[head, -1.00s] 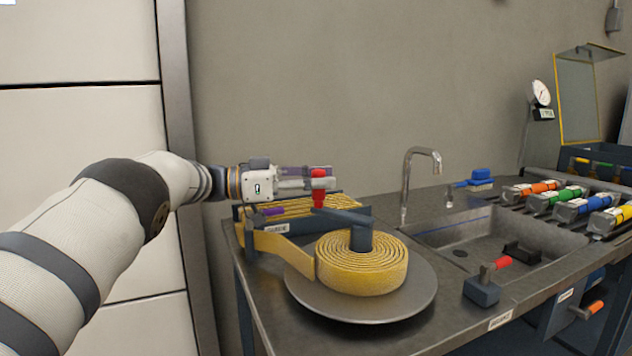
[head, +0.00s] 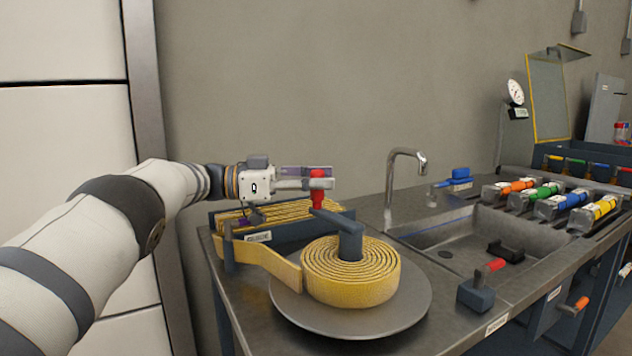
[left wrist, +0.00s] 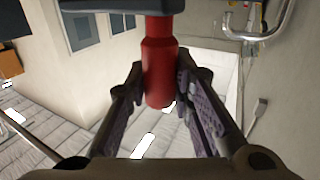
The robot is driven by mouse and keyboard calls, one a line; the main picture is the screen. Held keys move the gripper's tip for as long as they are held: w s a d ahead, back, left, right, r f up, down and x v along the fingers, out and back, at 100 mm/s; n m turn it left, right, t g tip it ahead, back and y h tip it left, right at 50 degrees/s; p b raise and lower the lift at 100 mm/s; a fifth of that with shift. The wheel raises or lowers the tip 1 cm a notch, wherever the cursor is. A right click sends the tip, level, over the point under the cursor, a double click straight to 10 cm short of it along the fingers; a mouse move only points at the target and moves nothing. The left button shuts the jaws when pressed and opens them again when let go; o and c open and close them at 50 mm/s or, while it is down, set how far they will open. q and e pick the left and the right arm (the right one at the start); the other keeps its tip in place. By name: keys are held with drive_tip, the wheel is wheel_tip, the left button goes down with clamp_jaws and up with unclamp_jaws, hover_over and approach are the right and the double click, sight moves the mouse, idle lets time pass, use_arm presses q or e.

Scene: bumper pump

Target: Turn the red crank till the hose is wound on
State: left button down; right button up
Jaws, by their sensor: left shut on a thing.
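The red crank handle (head: 317,189) stands upright on the end of a dark crank arm (head: 338,219). My left gripper (head: 318,180) is shut on the red handle; the left wrist view shows the handle (left wrist: 158,62) between its two fingers. The crank sits at the centre of a round metal turntable (head: 405,315). A yellow hose (head: 352,288) lies coiled flat in several turns around the hub. A length of hose (head: 266,255) runs from the coil back to a dark bin (head: 282,238), where more hose lies in folds. My right gripper is not in view.
A sink (head: 480,235) with a tall tap (head: 392,175) lies right of the turntable. A dark block with a red handle (head: 477,292) stands at the sink's front edge. A blue brush (head: 459,178) and several coloured cylinders (head: 560,207) are further right. A wall rises behind.

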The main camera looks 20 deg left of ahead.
use_arm(q)
drive_tip(key=shift+w+r, duration=0.1)
drive_tip(key=shift+w, duration=0.05)
idle(0.4)
drive_tip(key=c, duration=1.6)
unclamp_jaws()
drive_tip(key=shift+o, duration=1)
drive_tip(key=shift+d, duration=0.1)
